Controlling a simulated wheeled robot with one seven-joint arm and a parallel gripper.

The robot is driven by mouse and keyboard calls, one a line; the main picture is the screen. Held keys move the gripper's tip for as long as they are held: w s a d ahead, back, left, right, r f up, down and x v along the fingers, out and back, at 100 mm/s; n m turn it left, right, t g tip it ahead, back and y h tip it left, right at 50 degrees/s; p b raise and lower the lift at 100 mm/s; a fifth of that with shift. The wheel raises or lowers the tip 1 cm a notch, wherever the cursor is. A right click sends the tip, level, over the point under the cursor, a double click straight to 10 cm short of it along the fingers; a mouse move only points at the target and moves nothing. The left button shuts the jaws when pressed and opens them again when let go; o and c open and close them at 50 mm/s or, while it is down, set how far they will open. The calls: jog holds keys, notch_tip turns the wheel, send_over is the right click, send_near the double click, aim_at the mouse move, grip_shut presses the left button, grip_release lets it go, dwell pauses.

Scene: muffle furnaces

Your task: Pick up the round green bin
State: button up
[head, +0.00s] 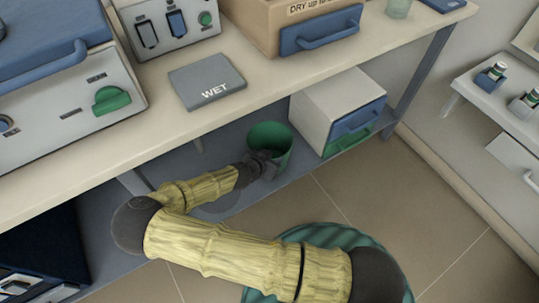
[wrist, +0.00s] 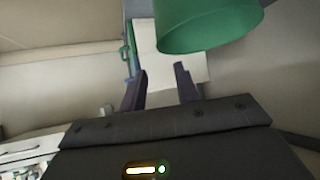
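The round green bin (head: 282,139) stands on the lower shelf under the table, left of a small drawer box. Its open rim faces up in the head view. My gripper (head: 266,160) is at the near left side of the bin and covers part of its lower wall. In the wrist view the green bin (wrist: 207,25) fills the upper right, just past the right fingertip. There my gripper (wrist: 163,68) has its two dark fingers apart, with only background showing between them. Whether a finger touches the bin is unclear.
A white box with blue and green drawers (head: 318,108) stands close to the bin's right. The table top (head: 250,98) overhangs the shelf and carries a WET pad (head: 207,82). A dark blue unit (head: 38,250) sits low at left. Tiled floor (head: 420,205) is clear at right.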

aim_at(287, 151)
jog(key=b+x, duration=0.2)
jog(key=x, duration=0.6)
jog(key=b+x, duration=0.2)
jog(key=x, duration=0.2)
jog(key=shift+w+f, duration=0.15)
jog(key=shift+f, duration=0.05)
jog(key=shift+w+d+f, duration=0.15)
jog(key=shift+w, duration=0.25)
jog(key=shift+s+a, duration=0.15)
jog(key=shift+a, duration=0.1)
jog(key=shift+d, duration=0.3)
jog(key=shift+s+a, duration=0.1)
grip_shut()
dwell(0.6)
